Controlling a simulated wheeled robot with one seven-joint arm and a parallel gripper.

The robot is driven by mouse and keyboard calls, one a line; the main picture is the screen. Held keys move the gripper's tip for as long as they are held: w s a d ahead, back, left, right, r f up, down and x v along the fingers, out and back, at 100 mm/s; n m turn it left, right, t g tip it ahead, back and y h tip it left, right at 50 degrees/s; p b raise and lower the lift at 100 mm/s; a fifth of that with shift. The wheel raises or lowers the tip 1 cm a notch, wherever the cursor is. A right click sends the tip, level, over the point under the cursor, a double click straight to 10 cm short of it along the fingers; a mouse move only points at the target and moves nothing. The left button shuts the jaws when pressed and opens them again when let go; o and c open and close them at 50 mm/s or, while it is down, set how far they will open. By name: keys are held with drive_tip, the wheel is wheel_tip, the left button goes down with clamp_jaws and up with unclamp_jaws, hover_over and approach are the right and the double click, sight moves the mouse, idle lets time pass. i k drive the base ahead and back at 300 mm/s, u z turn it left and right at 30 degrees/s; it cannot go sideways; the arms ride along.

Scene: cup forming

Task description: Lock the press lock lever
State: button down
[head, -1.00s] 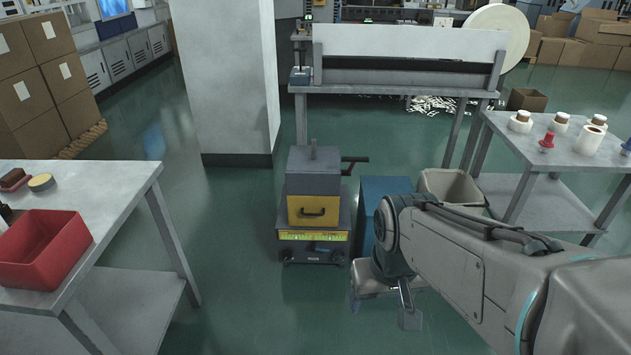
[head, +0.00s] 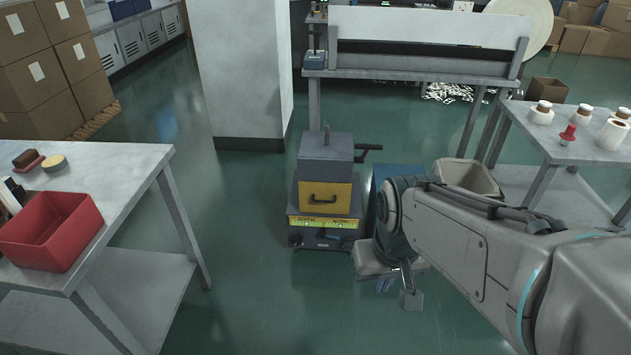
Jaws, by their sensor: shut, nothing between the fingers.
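A small press-like machine (head: 326,200) stands on the floor at the middle, with a grey top block, a yellow front with a dark handle (head: 324,198) and a lit strip below. A dark lever (head: 368,149) sticks out sideways to the right from its top block, roughly level. I take this for the lock lever; its latch is too small to make out. My gripper (head: 398,290) is shut and empty, pointing down at the end of my arm. In the picture it is right of and below the machine, apart from the lever. Its fingertips are small and partly hidden.
A blue box (head: 400,172) and a grey bin (head: 467,177) stand right of the machine, partly behind my arm. A table with a red tray (head: 50,230) is at left, and a table with spools (head: 612,134) at right. A pillar (head: 240,80) stands behind. Floor left of the machine is clear.

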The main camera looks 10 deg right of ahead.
sight(332, 237)
drive_tip(key=u, duration=0.35)
drive_tip(key=i, duration=1.2)
drive_tip(key=z, duration=0.15)
